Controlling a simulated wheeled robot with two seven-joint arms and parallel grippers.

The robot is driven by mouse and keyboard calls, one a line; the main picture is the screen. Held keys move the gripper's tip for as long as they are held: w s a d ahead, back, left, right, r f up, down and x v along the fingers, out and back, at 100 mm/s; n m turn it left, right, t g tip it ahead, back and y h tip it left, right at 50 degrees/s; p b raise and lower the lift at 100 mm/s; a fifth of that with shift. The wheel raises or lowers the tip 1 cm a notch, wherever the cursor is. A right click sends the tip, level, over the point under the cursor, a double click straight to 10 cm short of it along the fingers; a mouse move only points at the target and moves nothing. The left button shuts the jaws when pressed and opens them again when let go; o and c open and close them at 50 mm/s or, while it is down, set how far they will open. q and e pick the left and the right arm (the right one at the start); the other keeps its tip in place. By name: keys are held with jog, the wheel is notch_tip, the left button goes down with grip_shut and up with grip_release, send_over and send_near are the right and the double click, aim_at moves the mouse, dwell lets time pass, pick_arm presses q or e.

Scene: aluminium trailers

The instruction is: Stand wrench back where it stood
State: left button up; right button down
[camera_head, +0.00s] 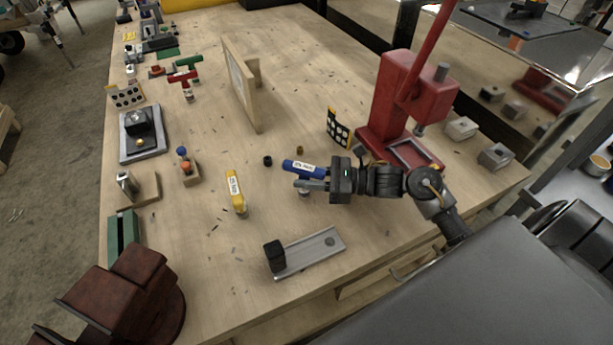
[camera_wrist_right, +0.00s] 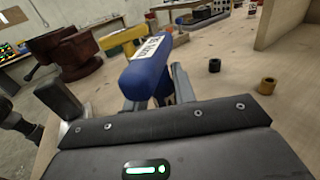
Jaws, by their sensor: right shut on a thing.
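A blue wrench with a white label (camera_head: 301,167) is held in my right gripper (camera_head: 312,184), which is shut on it, over the middle of the bench. In the right wrist view the blue wrench (camera_wrist_right: 152,68) shows its label facing up, between the fingers. Its lower end is mostly hidden by the gripper, and I cannot tell whether it touches the bench. A yellow wrench of similar form (camera_head: 235,190) stands to the left. A red one (camera_head: 183,77) and a green one (camera_head: 188,63) stand farther back. My left gripper is not in view.
A metal plate with a black block (camera_head: 318,250) lies in front of the gripper. A red press (camera_head: 392,100) stands close on the right, a wooden upright panel (camera_head: 240,85) behind. Two small rings, one black (camera_head: 267,160), lie near. A dark red vise (camera_head: 130,290) stands front left.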

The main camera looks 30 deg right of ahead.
jog(key=c, duration=1.1)
grip_release()
jog(key=shift+c, duration=0.2)
jog(key=shift+r+p, duration=0.25)
jog(key=shift+p, duration=0.15)
jog(key=b+v, duration=0.2)
jog(key=v, duration=0.3)
jog(key=b+v, duration=0.2)
jog(key=v, duration=0.4)
jog(key=shift+s+d+f, duration=0.1)
jog(key=shift+d+f, duration=0.05)
jog(key=shift+f, duration=0.05)
jog(key=shift+s+d+r+b, duration=0.1)
jog(key=shift+s+d+b, duration=0.1)
jog(key=shift+d+b, duration=0.1)
